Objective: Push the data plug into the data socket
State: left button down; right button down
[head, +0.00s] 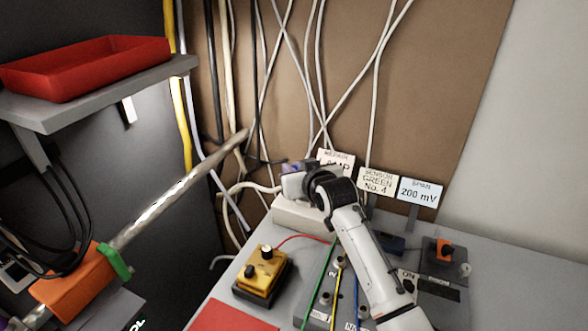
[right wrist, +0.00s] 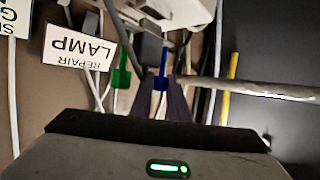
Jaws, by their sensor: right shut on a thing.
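My right gripper (head: 296,168) reaches to the back of the bench, over the end of a white box (head: 296,212). In the right wrist view its dark fingers (right wrist: 162,98) are shut around a blue piece (right wrist: 162,66), which I take to be the data plug. A grey connector block (right wrist: 151,46) sits just beside the blue piece, close to the white housing (right wrist: 158,12). A green piece (right wrist: 121,72) hangs to the left of it. The socket opening is hidden, and I cannot tell whether the plug touches it. My left gripper is not in view.
Signs (head: 378,182) stand behind the bench, and a REPAIR LAMP sign (right wrist: 82,52) is close to the gripper. A yellow box with knobs (head: 262,272) is nearer. Loose cables (head: 318,60) hang behind. A red tray (head: 85,66) sits on a shelf at left.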

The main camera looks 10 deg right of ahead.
jog(key=shift+r, duration=0.1)
jog(key=shift+p, duration=0.35)
jog(key=shift+f+b, duration=0.75)
jog(key=shift+f, duration=0.75)
jog(key=c, duration=1.6)
grip_release()
jog(key=v, duration=1)
jog(key=shift+s+r, duration=0.15)
